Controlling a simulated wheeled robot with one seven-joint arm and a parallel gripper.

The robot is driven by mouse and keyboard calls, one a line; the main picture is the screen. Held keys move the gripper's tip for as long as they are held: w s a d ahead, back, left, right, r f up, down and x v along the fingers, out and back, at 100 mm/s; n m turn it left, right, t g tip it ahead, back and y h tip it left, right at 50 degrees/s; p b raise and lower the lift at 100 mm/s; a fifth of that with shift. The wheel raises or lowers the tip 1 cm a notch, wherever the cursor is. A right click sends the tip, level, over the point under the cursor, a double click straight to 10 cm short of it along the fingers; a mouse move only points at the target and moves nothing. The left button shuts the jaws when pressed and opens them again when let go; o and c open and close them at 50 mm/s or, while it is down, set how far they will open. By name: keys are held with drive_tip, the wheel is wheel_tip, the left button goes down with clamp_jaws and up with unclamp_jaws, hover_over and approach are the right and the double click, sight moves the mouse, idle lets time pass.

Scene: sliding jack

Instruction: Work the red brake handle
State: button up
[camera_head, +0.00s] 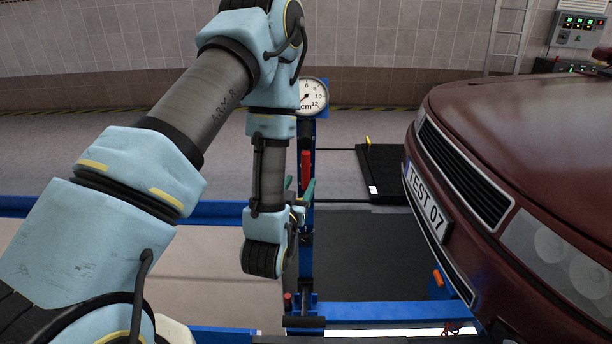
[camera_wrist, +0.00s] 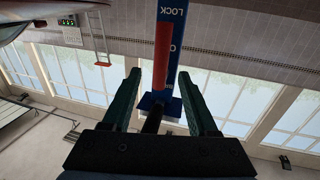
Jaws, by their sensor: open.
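The red brake handle (camera_head: 306,165) stands upright on the blue post in the head view, just beyond my gripper (camera_head: 300,187). In the wrist view the red handle (camera_wrist: 162,58) runs up the picture in front of a blue plate (camera_wrist: 176,40) that reads LOCK. My gripper (camera_wrist: 159,74) is open, with one green finger on each side of the handle's lower part. I see a gap between the handle and each finger; how deep the handle sits between them is hard to tell. A black stem (camera_wrist: 152,119) shows below the handle, by a blue bracket.
A round dial (camera_head: 312,96) marked in cm tops the post. A dark red car (camera_head: 520,140) with plate TEST 07 fills the right. Blue rails (camera_head: 370,310) frame the floor around the post. A black panel (camera_head: 385,170) lies behind.

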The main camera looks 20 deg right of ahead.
sight(304, 171)
drive_tip(key=shift+w+d+f+b, duration=0.35)
drive_tip(key=shift+w+b, duration=0.3)
drive_tip(key=shift+b, duration=2.05)
drive_tip(key=b, duration=0.5)
drive_tip(key=shift+w+d, duration=0.15)
drive_tip(key=x, duration=0.2)
drive_tip(key=r+x, duration=0.1)
drive_tip(key=x, duration=0.1)
drive_tip(key=shift+b, duration=0.35)
drive_tip(key=shift+w+d+f, duration=0.15)
drive_tip(key=shift+w+d, duration=0.3)
drive_tip(key=shift+w, duration=0.1)
drive_tip(key=shift+c, duration=0.2)
clamp_jaws()
